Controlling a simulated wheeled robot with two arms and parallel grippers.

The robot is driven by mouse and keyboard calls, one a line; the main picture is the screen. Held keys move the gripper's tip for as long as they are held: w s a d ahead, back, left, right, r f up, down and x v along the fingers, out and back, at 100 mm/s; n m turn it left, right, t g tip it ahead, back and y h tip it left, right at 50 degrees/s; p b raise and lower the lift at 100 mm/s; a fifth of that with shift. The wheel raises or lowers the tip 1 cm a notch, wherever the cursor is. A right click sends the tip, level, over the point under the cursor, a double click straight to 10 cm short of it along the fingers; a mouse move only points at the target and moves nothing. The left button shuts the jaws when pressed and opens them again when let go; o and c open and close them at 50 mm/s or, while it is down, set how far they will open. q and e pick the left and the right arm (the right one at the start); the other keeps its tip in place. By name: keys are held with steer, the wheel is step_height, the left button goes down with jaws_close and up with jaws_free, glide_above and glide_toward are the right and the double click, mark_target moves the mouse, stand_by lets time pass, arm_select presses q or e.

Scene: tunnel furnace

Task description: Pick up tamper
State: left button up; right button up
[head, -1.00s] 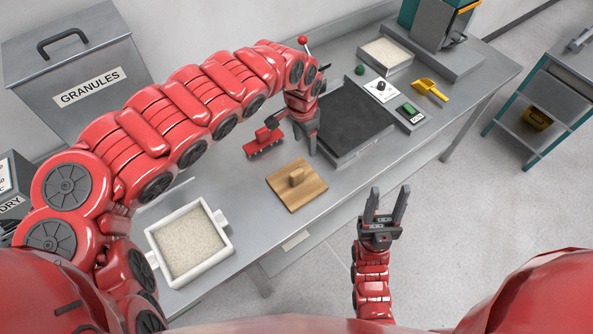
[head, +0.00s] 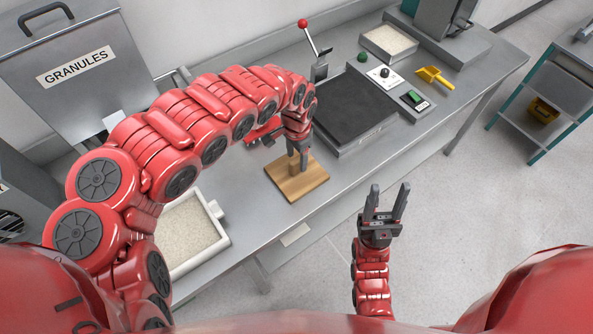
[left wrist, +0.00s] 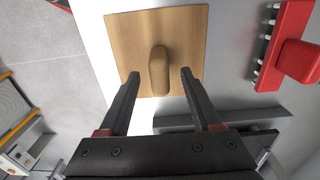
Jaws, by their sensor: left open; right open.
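The tamper (head: 297,186) is a square wooden board with an upright wooden handle, lying flat on the metal table. In the left wrist view its board (left wrist: 183,28) fills the upper middle, and its handle (left wrist: 159,70) stands out toward the camera. My left gripper (head: 297,172) is over the tamper and hides its handle in the head view. In the left wrist view its open fingers (left wrist: 160,74) lie on either side of the handle, with gaps on both sides. My right gripper (head: 386,192) is open and empty, in front of the table over the floor.
A red brush-like tool (head: 264,131) lies beside the tamper, partly behind my left arm; it also shows in the left wrist view (left wrist: 290,50). A white tray of granules (head: 219,220) stands at the near left. A dark plate (head: 344,112) lies to the right.

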mark_target(297, 166)
arm_select(q)
step_height(297, 166, down, 4)
steer(key=shift+s+d+r+p, duration=0.1)
steer(key=shift+r+p, duration=0.15)
steer(key=shift+p, duration=0.2)
steer(key=shift+f, duration=0.55)
steer(key=shift+c, duration=0.2)
jaws_close()
